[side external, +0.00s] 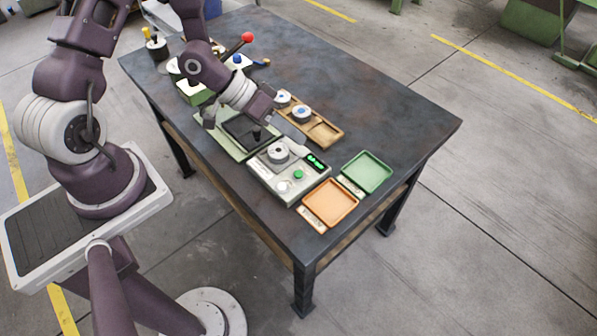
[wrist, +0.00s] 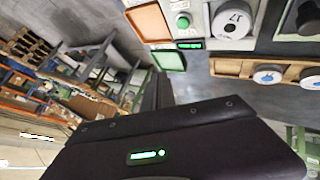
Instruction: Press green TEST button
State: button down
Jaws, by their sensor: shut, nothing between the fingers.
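The green TEST button (side external: 298,174) is on the front panel of a grey tester box (side external: 262,180), beside a white button (side external: 283,187). A round grey weight-like disc sits on the tester behind the buttons. The green button also shows in the wrist view (wrist: 183,21), near the top centre. My gripper (side external: 301,140) is above the table, behind the tester and apart from the button. Its shut fingers (wrist: 158,90) show as a dark shape in the wrist view, with nothing held. The fingertips are hard to make out in the side view.
An orange tray (side external: 330,221) and a green tray (side external: 386,173) lie right of the tester. A wooden holder (side external: 323,131) with round pieces is behind it. A red-knobbed lever (side external: 247,38) stands at the back. The table's right side is clear.

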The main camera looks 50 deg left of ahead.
aim_at(294, 173)
jog(key=shift+d, duration=0.2)
jog(key=shift+f, duration=0.15)
jog(key=shift+f, duration=4.3)
jog(key=shift+f, duration=0.4)
jog(key=shift+f, duration=0.4)
jog(key=shift+r, duration=0.8)
